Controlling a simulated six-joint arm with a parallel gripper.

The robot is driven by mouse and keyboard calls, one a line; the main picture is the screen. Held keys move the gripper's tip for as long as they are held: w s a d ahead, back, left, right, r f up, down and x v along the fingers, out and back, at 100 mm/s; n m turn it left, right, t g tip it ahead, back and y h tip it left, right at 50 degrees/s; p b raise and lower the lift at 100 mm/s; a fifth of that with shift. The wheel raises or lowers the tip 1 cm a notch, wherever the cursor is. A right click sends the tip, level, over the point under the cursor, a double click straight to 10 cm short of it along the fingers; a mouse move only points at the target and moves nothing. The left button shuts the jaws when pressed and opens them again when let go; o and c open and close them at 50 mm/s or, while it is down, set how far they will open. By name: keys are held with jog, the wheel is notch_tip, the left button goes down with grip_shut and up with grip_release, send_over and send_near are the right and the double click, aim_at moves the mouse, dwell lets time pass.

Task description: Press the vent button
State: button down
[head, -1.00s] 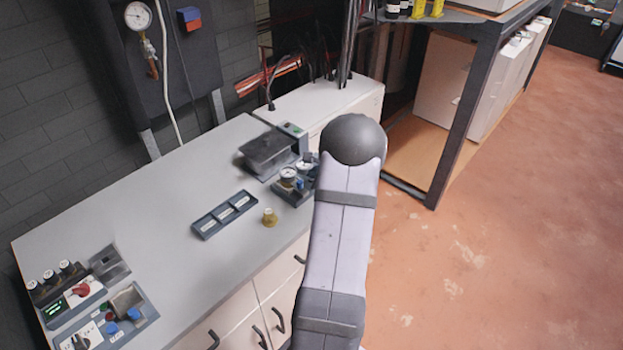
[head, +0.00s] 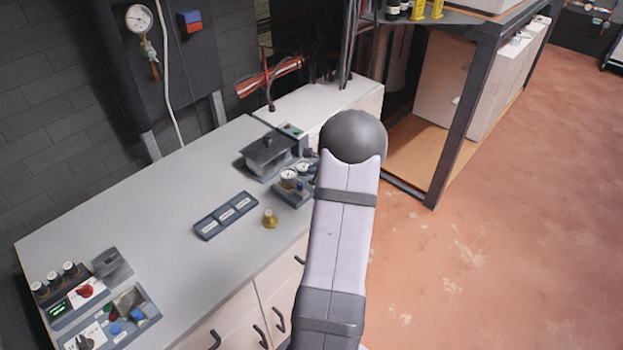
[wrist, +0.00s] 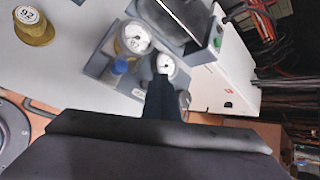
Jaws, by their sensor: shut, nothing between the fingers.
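My gripper (wrist: 162,85) is shut and empty in the wrist view. Its dark fingertips are over a small grey unit (wrist: 97,66), in front of one of two round white gauges (wrist: 165,64). The other gauge (wrist: 134,38) and a blue knob (wrist: 119,67) are left of the fingers. In the head view the same unit (head: 283,192) stands at the bench's right edge, partly behind my arm, which hides the gripper. No vent label is readable, so I cannot tell which control is the vent button. Whether the fingertips touch anything is unclear.
A brass weight (head: 270,219) marked 92 in the wrist view (wrist: 34,27) stands beside a dark three-slot tray (head: 226,215). A dark-topped device (head: 268,152) with a green button is behind the unit. Control boxes (head: 88,290) sit at the bench's left end.

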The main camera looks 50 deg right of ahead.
jog(key=shift+r+p, duration=1.3)
jog(key=shift+r, duration=0.75)
jog(key=w+a+r+n+y, duration=0.1)
jog(key=w+a+n, duration=0.15)
jog(key=a, duration=0.45)
jog(key=w+a+r+n+y, duration=0.1)
jog(key=a+n+y, duration=0.1)
jog(key=a+n, duration=0.35)
jog(key=s+a+n+g+y, duration=0.1)
jog(key=s+a+n+g, duration=0.35)
jog(key=a, duration=0.85)
jog(key=s+a+n+g+y, duration=0.15)
jog(key=s+a+n, duration=0.35)
jog(key=a+n, duration=0.65)
jog(key=s+a+n+g+h, duration=0.3)
jog(key=s+a+n, duration=0.35)
jog(key=s, duration=0.55)
notch_tip(320, 180, down, 17)
jog(key=b, duration=1.7)
jog(key=shift+d, duration=0.2)
